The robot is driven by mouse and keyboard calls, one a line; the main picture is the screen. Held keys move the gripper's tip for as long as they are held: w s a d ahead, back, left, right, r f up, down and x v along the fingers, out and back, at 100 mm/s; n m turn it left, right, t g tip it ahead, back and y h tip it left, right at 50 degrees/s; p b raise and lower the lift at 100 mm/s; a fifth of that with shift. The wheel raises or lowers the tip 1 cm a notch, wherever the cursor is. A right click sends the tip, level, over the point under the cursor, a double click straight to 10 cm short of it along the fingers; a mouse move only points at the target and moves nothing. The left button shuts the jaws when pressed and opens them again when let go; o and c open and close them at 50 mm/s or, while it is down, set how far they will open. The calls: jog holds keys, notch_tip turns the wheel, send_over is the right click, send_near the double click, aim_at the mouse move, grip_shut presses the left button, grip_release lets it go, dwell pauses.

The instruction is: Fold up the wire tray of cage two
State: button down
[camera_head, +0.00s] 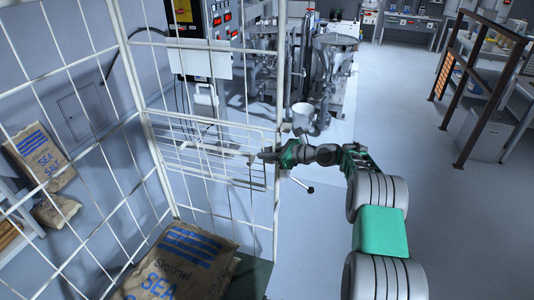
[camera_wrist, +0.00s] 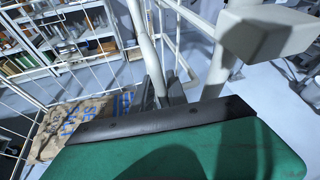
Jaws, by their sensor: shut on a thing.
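The white wire tray (camera_head: 205,163) hangs on the far side of the white wire cage, left of my gripper in the head view. It looks tilted, but its exact angle is hard to tell. My gripper (camera_head: 262,157) reaches in from the right, at the tray's right end, and is shut on a white bar of the tray. In the wrist view the dark fingers (camera_wrist: 162,94) show behind my green gripper body, with a white bar (camera_wrist: 146,50) running down to them. The body hides part of the grip.
Brown sea salt sacks (camera_head: 185,262) lie inside the cage at the bottom. A white upright post (camera_head: 280,90) stands close by my gripper. A white bucket (camera_head: 303,116) and metal machinery stand beyond. Open floor (camera_head: 400,115) lies to the right, before a dark-framed barrier (camera_head: 468,125).

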jog(key=c, duration=1.5)
grip_release()
jog(key=b+v, duration=0.1)
jog(key=v, duration=0.6)
jog(key=shift+s+d+b, duration=0.2)
jog(key=shift+d+b, duration=0.1)
jog(key=shift+b, duration=0.1)
